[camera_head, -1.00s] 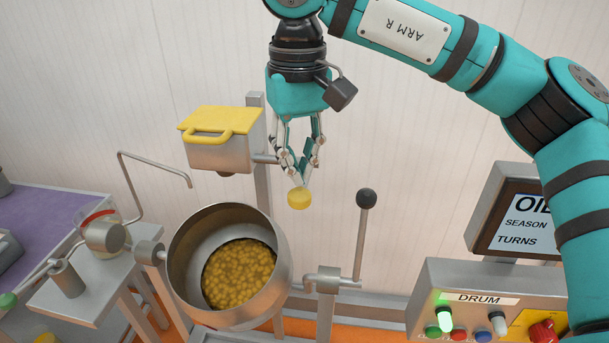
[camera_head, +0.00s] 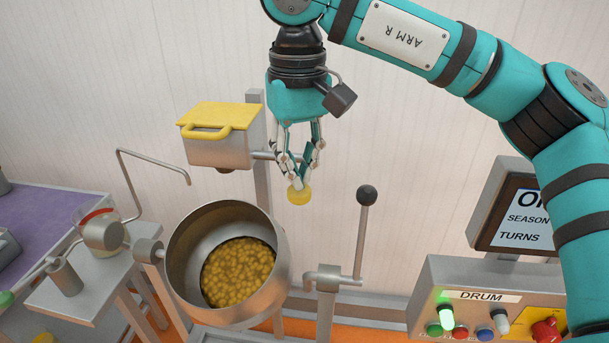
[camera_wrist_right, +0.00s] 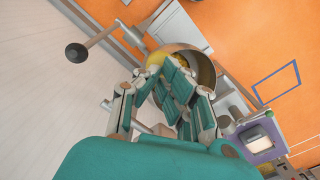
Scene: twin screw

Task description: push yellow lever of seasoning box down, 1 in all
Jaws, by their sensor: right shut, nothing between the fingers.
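The seasoning box (camera_head: 220,152) is a grey metal box with a yellow lid and handle, mounted on a post above the drum. Its lever ends in a round yellow knob (camera_head: 299,197), right of the box; the rod is partly hidden behind my fingers. My right gripper (camera_head: 298,184) points down with its fingers closed and empty. Its fingertips are at the top of the yellow knob and overlap it; whether they touch I cannot tell. The closed fingers (camera_wrist_right: 173,85) also fill the middle of the right wrist view. My left gripper is not in view.
A tilted metal drum (camera_head: 183,250) with yellow pieces inside stands below the box. A black-knobbed lever (camera_head: 366,196) rises right of it. A control panel (camera_head: 470,275) and screen (camera_head: 518,215) are at the right. A side table (camera_head: 85,285) stands left.

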